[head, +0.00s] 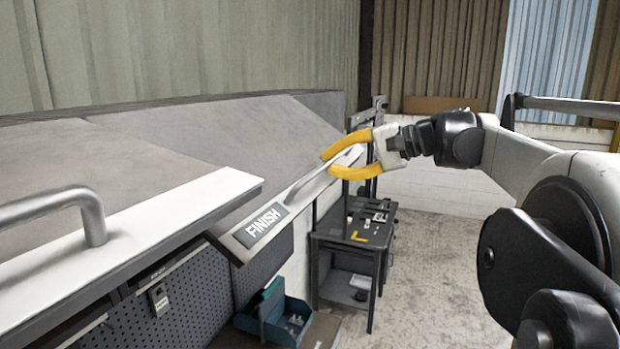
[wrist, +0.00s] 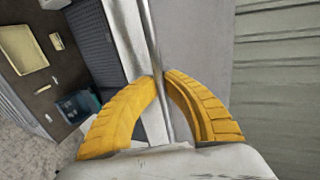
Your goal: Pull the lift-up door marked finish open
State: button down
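The lift-up door marked finish (head: 262,137) is a grey sloping panel with a white lower edge. A dark FINISH plate (head: 264,221) sits on that edge. A metal bar handle (head: 309,185) runs along the edge, right of the plate. My gripper (head: 327,163) is at the far part of this handle, with its yellow fingers on either side of it. In the wrist view, the fingertips (wrist: 164,75) close in on the handle bar (wrist: 151,38), which passes between them. The far end of the handle is partly hidden by the fingers. The door's lower edge stands out over the pegboard below.
A second sloping door (head: 100,165) with its own bar handle (head: 95,215) is at the near left. Below are pegboard panels (head: 185,300) and a blue bin (head: 275,318). A dark cart (head: 345,240) stands beyond. The floor (head: 440,270) at right is clear.

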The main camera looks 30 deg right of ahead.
notch_tip(320, 180, up, 10)
jog(key=s+d+p, duration=0.1)
jog(key=p, duration=0.1)
jog(key=shift+s+d, duration=0.15)
jog(key=shift+s, duration=0.2)
jog(key=c, duration=1.5)
grip_release()
jog(key=shift+s, duration=0.1)
jog(key=v, duration=1.2)
